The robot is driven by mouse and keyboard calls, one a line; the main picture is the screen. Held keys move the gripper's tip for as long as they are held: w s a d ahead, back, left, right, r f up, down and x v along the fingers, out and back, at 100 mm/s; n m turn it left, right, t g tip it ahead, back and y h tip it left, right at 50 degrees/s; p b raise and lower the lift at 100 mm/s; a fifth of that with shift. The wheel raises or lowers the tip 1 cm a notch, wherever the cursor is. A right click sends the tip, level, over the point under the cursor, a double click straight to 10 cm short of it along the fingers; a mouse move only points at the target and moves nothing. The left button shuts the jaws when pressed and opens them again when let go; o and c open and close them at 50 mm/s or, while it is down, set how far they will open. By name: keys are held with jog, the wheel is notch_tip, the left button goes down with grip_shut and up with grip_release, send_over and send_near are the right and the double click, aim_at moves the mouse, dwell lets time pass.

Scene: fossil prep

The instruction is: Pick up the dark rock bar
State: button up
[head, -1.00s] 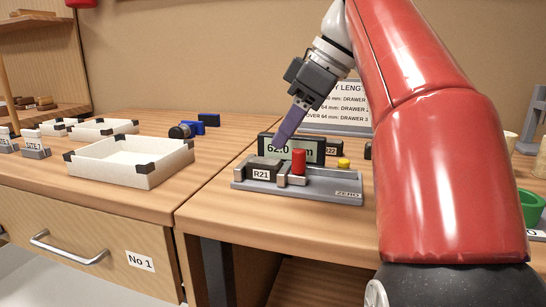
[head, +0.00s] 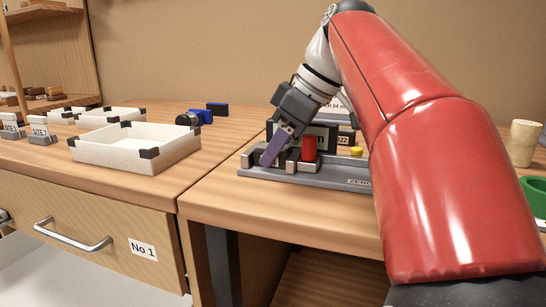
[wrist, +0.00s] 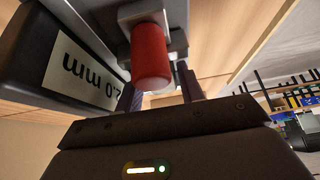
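The dark rock bar (head: 280,160) sits in the grey measuring gauge (head: 330,178), beside its red knob (head: 309,148). In the head view most of the bar and its label are behind my purple finger. My gripper (head: 267,160) reaches down from the upper right, with its fingertip low at the bar. In the wrist view the two purple fingers of my gripper (wrist: 160,93) stand apart on either side, with the red knob (wrist: 150,58) in front of the gap. I cannot make out the bar there, nor whether the fingers touch it.
The gauge's dark display (wrist: 75,65) stands close to my gripper. A yellow button (head: 356,151) is to the knob's right. A white tray (head: 135,148) with black corners lies left, a blue clamp-like tool (head: 195,117) behind it. A green ring-like object (head: 537,195) is far right.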

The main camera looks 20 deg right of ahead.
jog(key=shift+r, duration=0.1)
jog(key=c, duration=0.8)
